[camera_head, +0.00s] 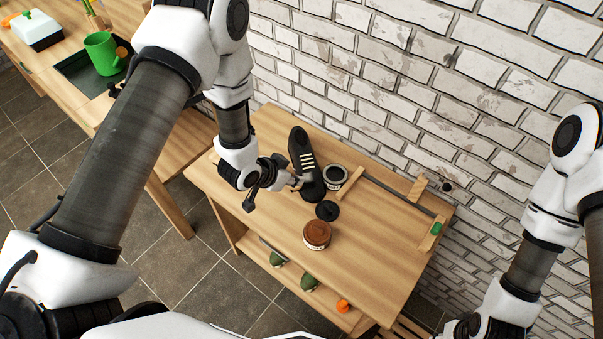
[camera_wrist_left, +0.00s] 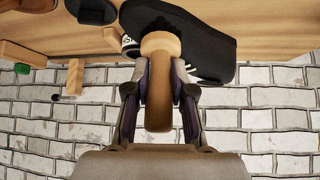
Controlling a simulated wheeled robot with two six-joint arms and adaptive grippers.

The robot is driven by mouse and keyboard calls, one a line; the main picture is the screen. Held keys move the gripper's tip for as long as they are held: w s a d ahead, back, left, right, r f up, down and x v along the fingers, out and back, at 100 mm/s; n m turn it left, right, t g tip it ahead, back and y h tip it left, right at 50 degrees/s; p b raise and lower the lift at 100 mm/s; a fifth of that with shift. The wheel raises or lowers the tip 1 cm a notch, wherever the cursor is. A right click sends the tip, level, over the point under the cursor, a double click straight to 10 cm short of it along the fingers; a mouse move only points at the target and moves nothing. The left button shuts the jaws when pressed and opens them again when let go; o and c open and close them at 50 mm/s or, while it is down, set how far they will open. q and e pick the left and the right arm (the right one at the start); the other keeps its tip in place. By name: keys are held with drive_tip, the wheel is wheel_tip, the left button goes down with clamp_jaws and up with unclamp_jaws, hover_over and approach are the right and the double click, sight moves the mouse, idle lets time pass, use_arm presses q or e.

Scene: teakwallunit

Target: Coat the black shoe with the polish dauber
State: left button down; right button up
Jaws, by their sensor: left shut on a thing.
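In the left wrist view the shoe (camera_wrist_left: 208,42) spans the top, right of centre. My left gripper (camera_head: 302,180) is at the shoe's front half. It is shut on the wooden handle of the polish dauber (camera_wrist_left: 159,95), whose rounded top overlaps the shoe. I cannot tell whether the dauber's hidden end touches the shoe. An open tin with dark contents (camera_head: 335,174) stands right of the shoe. My right arm shows at the right, but its gripper is out of view.
A black disc (camera_head: 327,210) and a brown-topped tin (camera_head: 317,233) stand nearer the front. A wooden rack with a rod (camera_head: 395,192) lies along the white brick wall (camera_head: 400,80). The table's front right is clear.

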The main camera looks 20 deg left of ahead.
use_arm(q)
drive_tip(key=shift+w+a, duration=0.1)
drive_tip(key=shift+w+d, duration=0.45)
drive_tip(key=shift+d, duration=0.25)
drive_tip(key=shift+w+d, duration=0.4)
drive_tip(key=shift+d, duration=0.25)
drive_tip(key=shift+w+d, duration=0.45)
drive_tip(key=shift+d, duration=0.25)
drive_tip(key=shift+w+d, duration=0.45)
drive_tip(key=shift+d, duration=0.2)
drive_tip(key=shift+s+a+f, duration=0.1)
drive_tip(key=shift+s+a, duration=0.5)
drive_tip(key=shift+a, duration=0.3)
drive_tip(key=shift+s+a+f, duration=0.1)
drive_tip(key=shift+s+a, duration=0.45)
drive_tip(key=shift+a, duration=0.4)
drive_tip(key=shift+s+a, duration=0.6)
drive_tip(key=shift+a, duration=0.3)
drive_tip(key=shift+d+r+p, duration=0.1)
drive_tip(key=shift+r+p, duration=0.1)
drive_tip(key=shift+p, duration=0.15)
drive_tip(key=r+p, duration=0.1)
drive_tip(key=s+r+p, duration=0.1)
drive_tip(key=r, duration=0.1)
drive_tip(key=d+r+p, duration=0.1)
drive_tip(key=r+p, duration=0.1)
drive_tip(key=shift+s+r, duration=0.2)
drive_tip(key=shift+s, duration=0.15)
